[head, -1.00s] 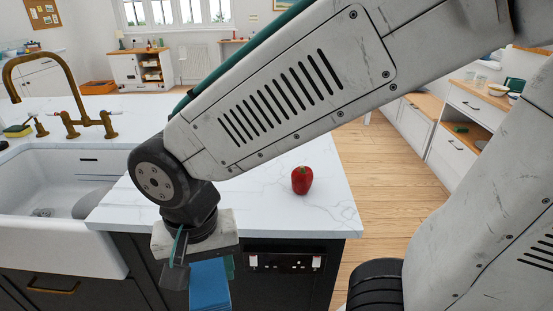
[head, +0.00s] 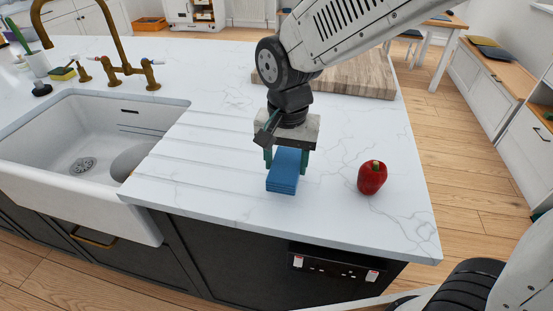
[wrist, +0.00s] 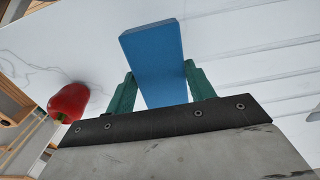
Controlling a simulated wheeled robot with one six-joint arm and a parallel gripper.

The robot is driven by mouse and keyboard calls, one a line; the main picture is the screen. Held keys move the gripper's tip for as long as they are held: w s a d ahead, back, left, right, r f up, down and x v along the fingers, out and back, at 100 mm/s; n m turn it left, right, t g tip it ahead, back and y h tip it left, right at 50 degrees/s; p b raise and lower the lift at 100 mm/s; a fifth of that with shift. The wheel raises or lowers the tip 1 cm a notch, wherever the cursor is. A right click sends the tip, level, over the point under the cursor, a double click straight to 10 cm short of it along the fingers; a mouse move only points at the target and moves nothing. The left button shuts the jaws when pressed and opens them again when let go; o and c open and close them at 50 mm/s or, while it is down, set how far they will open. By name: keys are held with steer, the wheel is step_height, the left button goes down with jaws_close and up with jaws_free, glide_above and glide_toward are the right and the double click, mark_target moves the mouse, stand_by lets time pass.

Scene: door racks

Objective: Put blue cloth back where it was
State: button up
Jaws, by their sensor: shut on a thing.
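The blue cloth (head: 284,172) is a folded blue block held in my gripper (head: 288,160) over the white worktop (head: 225,190), left of the red pepper. In the wrist view the cloth (wrist: 155,60) sits between the two green fingers of my gripper (wrist: 160,88), which are shut on it. The cloth points downward from the fingers in the head view. I cannot tell whether its lower end touches the worktop.
A red pepper (head: 372,177) stands on the worktop right of the cloth. A wooden board (head: 350,78) lies behind my gripper. A white sink (head: 70,140) with a brass tap (head: 125,65) is at the left. The worktop's front right is clear.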

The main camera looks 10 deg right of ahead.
mark_target(278, 151)
steer(key=w, duration=0.3)
steer(key=w+a, duration=0.1)
steer(key=shift+w+f, duration=0.2)
steer(key=shift+f, duration=0.1)
steer(key=shift+a+f, duration=0.1)
steer(key=shift+f, duration=1.6)
steer(key=o, duration=0.9)
steer(key=shift+f, duration=0.1)
steer(key=shift+o, duration=0.2)
